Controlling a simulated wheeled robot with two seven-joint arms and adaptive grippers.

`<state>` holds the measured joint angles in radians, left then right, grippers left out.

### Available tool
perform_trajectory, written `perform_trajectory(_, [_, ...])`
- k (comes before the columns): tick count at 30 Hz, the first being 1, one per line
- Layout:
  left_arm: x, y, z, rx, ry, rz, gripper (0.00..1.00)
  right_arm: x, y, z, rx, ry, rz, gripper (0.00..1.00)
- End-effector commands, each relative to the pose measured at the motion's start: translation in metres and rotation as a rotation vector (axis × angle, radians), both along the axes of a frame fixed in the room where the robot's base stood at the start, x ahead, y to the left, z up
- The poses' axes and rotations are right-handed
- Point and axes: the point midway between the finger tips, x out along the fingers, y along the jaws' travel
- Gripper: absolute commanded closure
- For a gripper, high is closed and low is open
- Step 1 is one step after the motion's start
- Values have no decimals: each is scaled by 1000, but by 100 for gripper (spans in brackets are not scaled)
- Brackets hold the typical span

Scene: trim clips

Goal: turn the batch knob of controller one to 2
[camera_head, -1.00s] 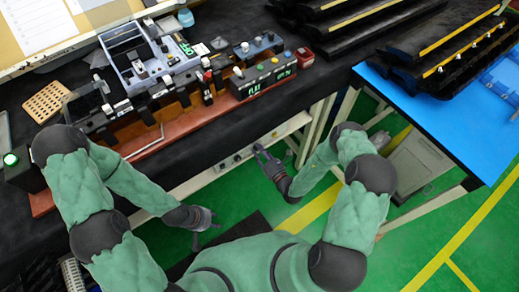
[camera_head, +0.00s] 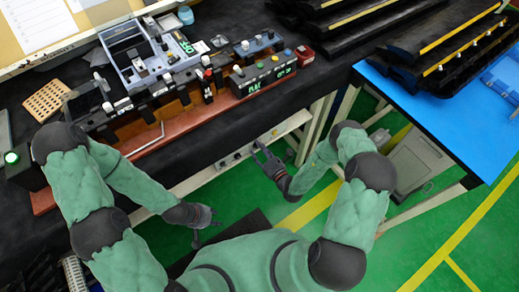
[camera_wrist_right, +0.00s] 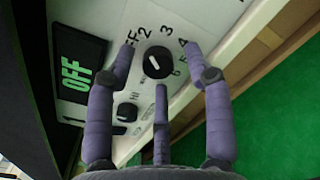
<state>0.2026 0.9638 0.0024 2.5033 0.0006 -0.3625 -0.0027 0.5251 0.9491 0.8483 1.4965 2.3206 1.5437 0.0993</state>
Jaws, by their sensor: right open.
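A white controller panel (camera_wrist_right: 185,22) fills the upper part of the right wrist view. It carries a black round knob (camera_wrist_right: 158,62) with a printed scale where 2, 3, 4 and 6 can be read. The knob's pointer direction is hard to tell. A dark display (camera_wrist_right: 80,62) beside it reads OFF in green. A second, smaller knob (camera_wrist_right: 127,112) sits lower. My right gripper (camera_wrist_right: 160,72) is open, its fingers spread around the numbered knob without visible contact. In the head view it is at the panel strip (camera_head: 222,167). My left gripper (camera_head: 205,216) hangs lower left, its opening unclear.
The black workbench (camera_head: 235,120) above the strip holds clip fixtures and a display box (camera_head: 263,78) with green text. A blue table (camera_head: 440,125) stands to the right. Table legs stand near my right gripper.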

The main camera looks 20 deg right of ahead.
Motion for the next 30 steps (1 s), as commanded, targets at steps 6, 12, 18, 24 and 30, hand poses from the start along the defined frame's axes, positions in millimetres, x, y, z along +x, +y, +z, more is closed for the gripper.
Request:
perform_trajectory(6, [0,0,0,0,0,0,60,-8,-5,0,-1,-1,-3,48])
perform_trajectory(12, [0,0,0,0,0,0,60,-39,-16,1,0,2,-5,48])
perform_trajectory(18, [0,0,0,0,0,0,60,-74,-28,1,0,2,-6,48])
perform_trajectory(24, [0,0,0,0,0,0,60,-99,-36,2,-1,2,-5,48])
perform_trajectory(30, [0,0,0,0,0,0,60,-112,-38,2,1,1,-1,48])
